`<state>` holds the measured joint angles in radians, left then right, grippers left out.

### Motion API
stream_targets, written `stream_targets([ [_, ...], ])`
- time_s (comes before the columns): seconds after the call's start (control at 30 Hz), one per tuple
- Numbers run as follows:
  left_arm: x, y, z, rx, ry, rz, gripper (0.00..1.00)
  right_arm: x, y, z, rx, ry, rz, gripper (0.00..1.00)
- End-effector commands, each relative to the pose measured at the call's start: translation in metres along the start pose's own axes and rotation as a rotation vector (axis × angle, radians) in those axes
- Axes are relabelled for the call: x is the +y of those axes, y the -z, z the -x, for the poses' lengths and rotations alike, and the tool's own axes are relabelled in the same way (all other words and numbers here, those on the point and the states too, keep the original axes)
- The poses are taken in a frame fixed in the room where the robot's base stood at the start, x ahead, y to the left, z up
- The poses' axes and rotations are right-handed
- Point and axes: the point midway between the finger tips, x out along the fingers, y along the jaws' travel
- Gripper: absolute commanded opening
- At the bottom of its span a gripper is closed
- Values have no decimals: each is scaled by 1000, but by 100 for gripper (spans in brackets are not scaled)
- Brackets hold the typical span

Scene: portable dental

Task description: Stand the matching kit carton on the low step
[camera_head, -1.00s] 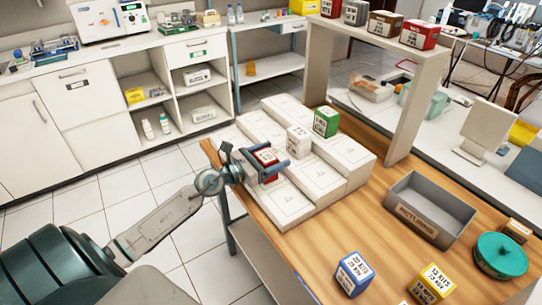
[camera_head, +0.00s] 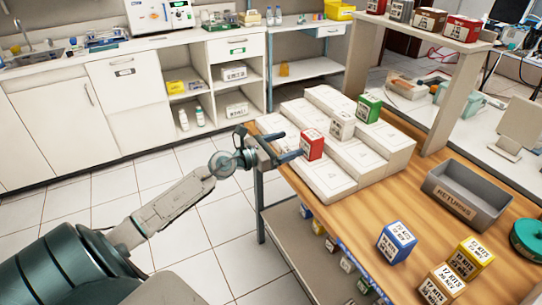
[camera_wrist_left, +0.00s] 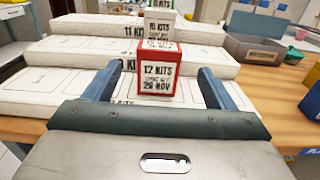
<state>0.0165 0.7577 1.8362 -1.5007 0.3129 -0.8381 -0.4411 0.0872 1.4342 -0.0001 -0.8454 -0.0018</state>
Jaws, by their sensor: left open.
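A red carton (camera_head: 312,144) stands upright on the lowest step of the white stepped stand (camera_head: 327,181). In the left wrist view the red carton (camera_wrist_left: 158,72) has a white label reading 12 KITS with a NOV date. My left gripper (camera_head: 284,146) is open at the stand's near left side. In the left wrist view its fingers (camera_wrist_left: 157,84) are spread wide, with a gap on each side of the carton. A white carton (camera_head: 342,125) stands on the middle step and a green carton (camera_head: 369,107) on the top step. My right gripper is not in view.
A blue carton (camera_head: 396,242), a yellow carton (camera_head: 471,257) and a brown carton (camera_head: 441,286) stand at the front of the wooden table. A grey RETURNS bin (camera_head: 466,198) is at the right. A raised shelf (camera_head: 430,33) holds more cartons. Bare tabletop lies between.

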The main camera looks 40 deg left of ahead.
Motion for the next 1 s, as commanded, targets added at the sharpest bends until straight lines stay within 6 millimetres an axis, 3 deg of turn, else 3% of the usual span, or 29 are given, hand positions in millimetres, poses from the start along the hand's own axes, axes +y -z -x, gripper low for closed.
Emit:
stream_targets([
  [0.27, 3, 0, -1, -1, 3, 5, 78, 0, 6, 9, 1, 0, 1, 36],
  [0.37, -2, 4, 0, -29, -10, 88, 78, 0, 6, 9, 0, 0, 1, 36],
  [0.47, -11, 17, 5, -109, -58, 342, 78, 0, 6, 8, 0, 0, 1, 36],
  [0.57, -17, 45, 18, -223, -163, 754, 78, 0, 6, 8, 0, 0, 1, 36],
  [0.67, -18, 98, 40, -325, -331, 1214, 78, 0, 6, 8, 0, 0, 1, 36],
  [0.83, -32, 252, 103, -425, -787, 1868, 78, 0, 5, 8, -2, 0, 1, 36],
  [0.93, -61, 340, 147, -458, -1082, 2109, 78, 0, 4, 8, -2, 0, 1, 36],
  [1.0, -91, 395, 182, -480, -1301, 2238, 78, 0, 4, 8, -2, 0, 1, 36],
])
